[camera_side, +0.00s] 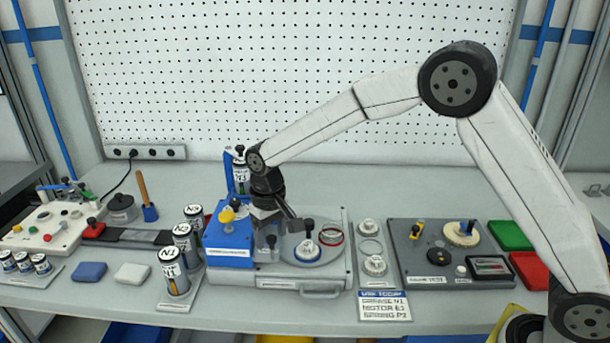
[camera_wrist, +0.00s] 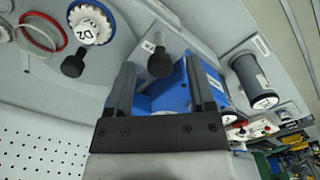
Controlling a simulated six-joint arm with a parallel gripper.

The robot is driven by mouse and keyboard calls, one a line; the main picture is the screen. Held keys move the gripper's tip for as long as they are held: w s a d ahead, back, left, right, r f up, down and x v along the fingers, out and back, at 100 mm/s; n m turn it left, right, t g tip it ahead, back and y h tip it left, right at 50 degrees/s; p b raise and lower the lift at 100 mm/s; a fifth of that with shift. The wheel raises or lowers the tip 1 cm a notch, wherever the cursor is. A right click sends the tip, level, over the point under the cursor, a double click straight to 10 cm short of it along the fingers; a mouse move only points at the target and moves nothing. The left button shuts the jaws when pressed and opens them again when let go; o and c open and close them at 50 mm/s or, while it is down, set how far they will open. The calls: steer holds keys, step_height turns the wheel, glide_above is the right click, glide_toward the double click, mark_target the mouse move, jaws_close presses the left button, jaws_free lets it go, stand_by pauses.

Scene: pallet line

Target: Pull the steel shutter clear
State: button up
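My gripper (camera_side: 276,229) is low over the grey machine, at the right side of its blue housing (camera_side: 229,240). In the wrist view its two dark fingers (camera_wrist: 158,68) stand apart. A black knob (camera_wrist: 160,63) shows between and just beyond the fingertips, beside the blue housing (camera_wrist: 178,88); contact with it cannot be made out. In the side view a black knob (camera_side: 271,241) shows below my gripper, before a small grey metal part (camera_side: 267,254). I cannot tell the steel shutter's full outline; my gripper covers part of this area.
A white toothed disc with a black knob (camera_side: 306,250) and a red ring (camera_side: 332,236) lie on the round plate to the right. Labelled cans (camera_side: 184,240) stand close on the left. A blue holder with another can (camera_side: 240,178) rises behind.

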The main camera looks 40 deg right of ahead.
steer(key=shift+r, duration=3.9)
steer(key=s+d+f+t, duration=0.1)
steer(key=s+d+f, duration=0.1)
steer(key=s+d, duration=0.2)
steer(key=s+d+f, duration=0.3)
steer(key=s+d, duration=0.1)
steer(key=s, duration=0.6)
steer(key=s+d+f+t, duration=0.1)
steer(key=s+d+f, duration=0.1)
steer(key=s+d, duration=0.2)
steer(key=s, duration=0.3)
steer(key=shift+s+f+t, duration=0.25)
steer(key=shift+f+t, duration=0.05)
steer(key=shift+f, duration=0.1)
steer(key=shift+d, duration=0.1)
